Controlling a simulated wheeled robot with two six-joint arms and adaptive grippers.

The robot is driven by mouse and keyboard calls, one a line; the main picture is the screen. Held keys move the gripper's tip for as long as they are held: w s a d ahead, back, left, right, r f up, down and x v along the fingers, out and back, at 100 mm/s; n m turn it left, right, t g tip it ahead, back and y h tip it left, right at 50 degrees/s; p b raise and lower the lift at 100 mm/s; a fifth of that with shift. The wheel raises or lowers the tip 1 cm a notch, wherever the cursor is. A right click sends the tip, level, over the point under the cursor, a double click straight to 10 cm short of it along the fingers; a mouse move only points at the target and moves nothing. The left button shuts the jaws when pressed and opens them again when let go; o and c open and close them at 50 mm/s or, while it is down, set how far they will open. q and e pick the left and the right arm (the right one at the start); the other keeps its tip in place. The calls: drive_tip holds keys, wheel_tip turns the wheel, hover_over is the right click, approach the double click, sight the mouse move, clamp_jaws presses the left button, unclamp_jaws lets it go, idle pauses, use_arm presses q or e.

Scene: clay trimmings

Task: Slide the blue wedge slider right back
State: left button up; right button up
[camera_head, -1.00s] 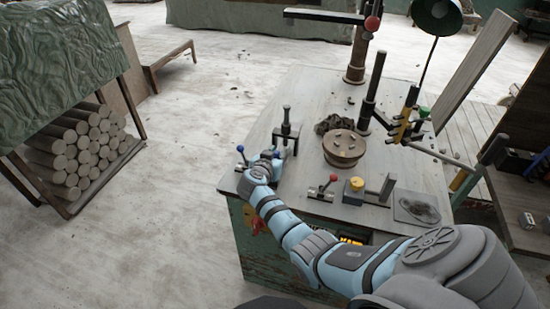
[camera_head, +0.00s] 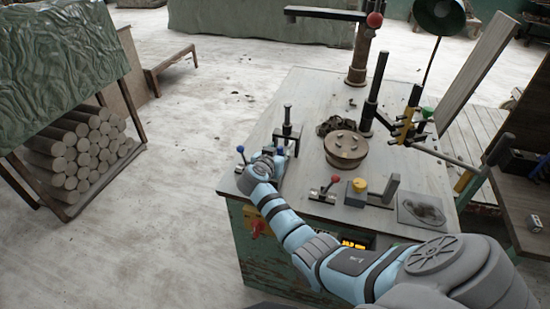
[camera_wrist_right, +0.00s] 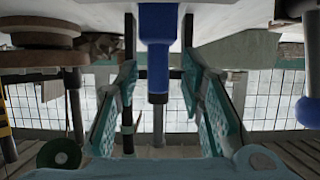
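A blue upright part, seemingly the blue wedge slider's handle (camera_wrist_right: 158,50), stands between my right gripper's fingers in the right wrist view, with space on both sides. In the head view, a small blue tip (camera_head: 280,150) shows just beyond my right gripper (camera_head: 272,160), low over the table's left front part. The gripper hides most of what is under it. Its teal fingers (camera_wrist_right: 160,108) are spread apart in the wrist view. I cannot make out the wedge or its track. My left gripper is not in view.
A blue-knobbed lever (camera_head: 241,150) stands just left of the gripper, and a dark upright clamp (camera_head: 287,128) behind it. A red-knobbed lever (camera_head: 334,180), a yellow button (camera_head: 360,185) and a round brown wheel (camera_head: 347,148) lie to the right on the table (camera_head: 310,90).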

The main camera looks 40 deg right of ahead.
drive_tip(key=v, duration=1)
drive_tip(key=shift+s, duration=0.25)
